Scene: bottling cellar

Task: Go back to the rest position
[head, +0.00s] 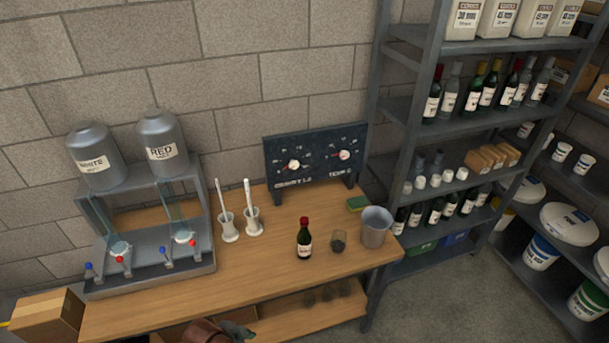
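Neither of my grippers is in the head view, so I cannot see their fingers or whether they hold anything. The wooden workbench (270,268) stands ahead against the block wall. A dark bottle (304,245) with a red cap and pale label stands upright on it. A small dark glass or cup (338,241) stands right of the bottle, and a grey metal bucket (376,227) stands near the bench's right end.
A filling station with WHITE (92,157) and RED (161,146) tanks stands at left. Shelves (455,187) of bottles stand right; a cardboard box (46,315) is lower left.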

